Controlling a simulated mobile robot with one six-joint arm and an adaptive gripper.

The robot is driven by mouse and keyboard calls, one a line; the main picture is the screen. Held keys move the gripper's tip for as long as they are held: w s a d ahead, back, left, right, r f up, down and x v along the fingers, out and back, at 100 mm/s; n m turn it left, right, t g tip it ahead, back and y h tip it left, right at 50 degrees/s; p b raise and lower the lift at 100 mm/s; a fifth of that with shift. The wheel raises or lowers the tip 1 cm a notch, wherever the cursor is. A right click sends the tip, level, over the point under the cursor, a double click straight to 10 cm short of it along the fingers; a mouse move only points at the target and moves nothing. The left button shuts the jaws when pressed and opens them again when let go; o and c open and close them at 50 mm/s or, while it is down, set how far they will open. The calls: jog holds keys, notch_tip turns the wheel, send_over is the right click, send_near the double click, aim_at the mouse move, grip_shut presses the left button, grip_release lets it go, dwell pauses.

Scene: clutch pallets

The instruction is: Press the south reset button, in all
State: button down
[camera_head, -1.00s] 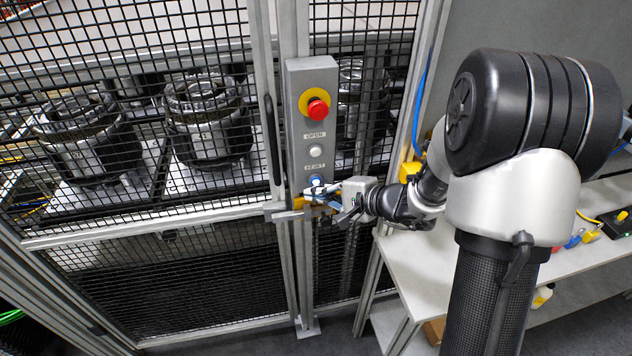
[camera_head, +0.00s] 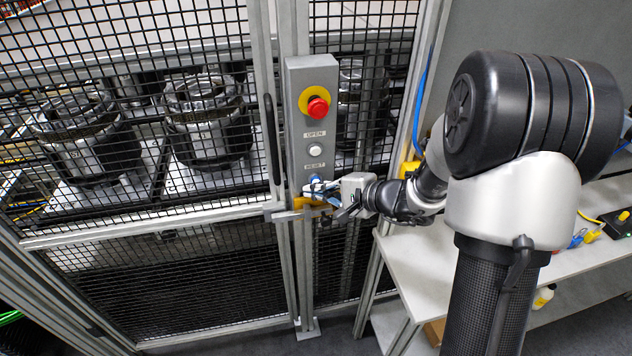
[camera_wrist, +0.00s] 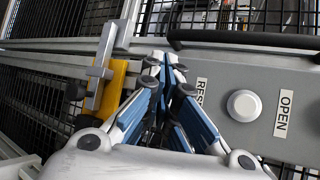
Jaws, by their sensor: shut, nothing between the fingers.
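The grey control box (camera_head: 296,120) on the fence post carries a RESET label (camera_head: 314,166) with a blue reset button (camera_head: 316,178) under it. My gripper (camera_head: 308,188) is shut and empty, its fingertips at the box's lower end, right by the blue button. In the wrist view the closed blue-and-grey fingers (camera_wrist: 168,62) lie over the box's end beside the RESET label (camera_wrist: 201,95). The fingers hide the blue button there, so I cannot tell whether they touch or press it.
Above on the box are a white OPEN button (camera_head: 316,150) and a red emergency stop (camera_head: 318,108) on yellow. A yellow latch piece (camera_wrist: 115,88) with a grey handle is close beside my fingers. Mesh fencing (camera_head: 180,285) surrounds the box. A white bench (camera_head: 420,260) stands right.

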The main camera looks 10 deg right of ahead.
jog(key=shift+w, duration=0.5)
dwell(0.6)
jog(key=shift+s+b, duration=0.15)
jog(key=shift+b, duration=0.25)
jog(key=shift+s+b, duration=0.45)
jog(key=shift+s, duration=0.3)
jog(key=s+b, duration=0.2)
jog(key=s, duration=0.3)
dwell(0.5)
